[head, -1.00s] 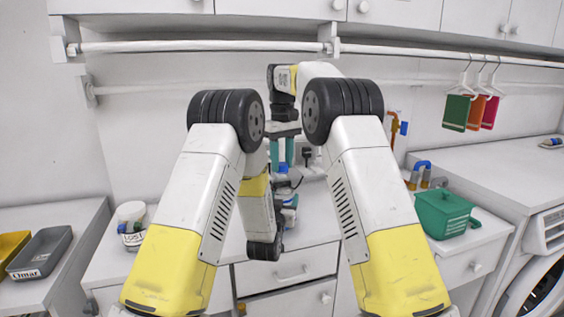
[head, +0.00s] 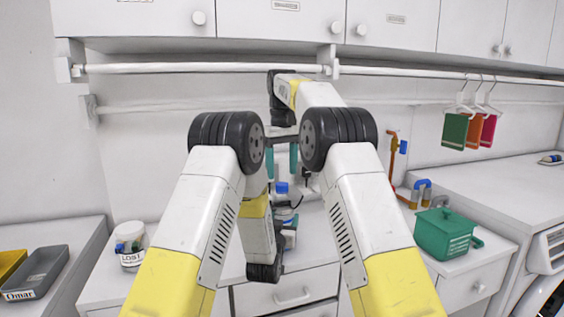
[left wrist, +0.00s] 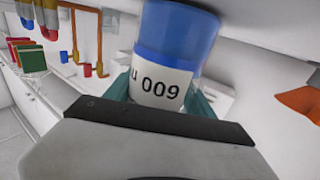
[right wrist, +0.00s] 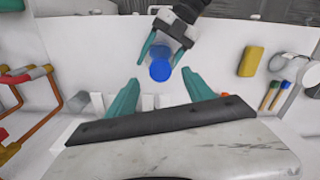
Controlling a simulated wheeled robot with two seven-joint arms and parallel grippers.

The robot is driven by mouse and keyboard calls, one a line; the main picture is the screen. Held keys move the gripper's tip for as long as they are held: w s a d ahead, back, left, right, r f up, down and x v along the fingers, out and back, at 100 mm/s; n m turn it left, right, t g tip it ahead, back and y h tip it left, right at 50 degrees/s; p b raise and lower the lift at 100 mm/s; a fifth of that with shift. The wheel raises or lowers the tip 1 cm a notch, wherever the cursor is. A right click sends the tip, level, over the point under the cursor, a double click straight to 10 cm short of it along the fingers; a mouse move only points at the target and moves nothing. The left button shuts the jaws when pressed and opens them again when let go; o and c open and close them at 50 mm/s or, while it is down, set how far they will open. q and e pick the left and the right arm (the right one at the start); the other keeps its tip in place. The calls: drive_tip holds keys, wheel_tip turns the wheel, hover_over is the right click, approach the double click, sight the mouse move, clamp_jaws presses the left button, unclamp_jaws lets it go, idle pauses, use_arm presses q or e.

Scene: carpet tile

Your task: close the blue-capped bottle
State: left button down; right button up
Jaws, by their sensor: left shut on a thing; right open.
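The bottle (left wrist: 165,75) has a translucent blue upper part and a white label reading 009 in the left wrist view. My left gripper (right wrist: 164,48) is shut on it, with teal fingers on either side. The round blue cap (right wrist: 160,72) faces the right wrist camera; it also shows in the head view (head: 282,187). Whether it is seated on the bottle I cannot tell. My right gripper (head: 282,160) is open and empty, fingers pointing down above the cap. The cap lies ahead of and between its fingertips (right wrist: 160,92), apart from them. My left fingers are mostly hidden in the head view.
A white counter lies below the hands. Orange pipes (head: 394,160) run up the back wall. A yellow sponge-like block (right wrist: 251,61) shows in the right wrist view.

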sight(282, 217)
drive_tip(key=shift+r, duration=1.6)
use_arm(q)
drive_tip(key=shift+c, duration=1.3)
unclamp_jaws()
drive_tip(key=s, duration=0.2)
drive_tip(key=s+a, duration=0.1)
drive_tip(key=s, duration=0.4)
drive_tip(key=shift+s+a, duration=0.3)
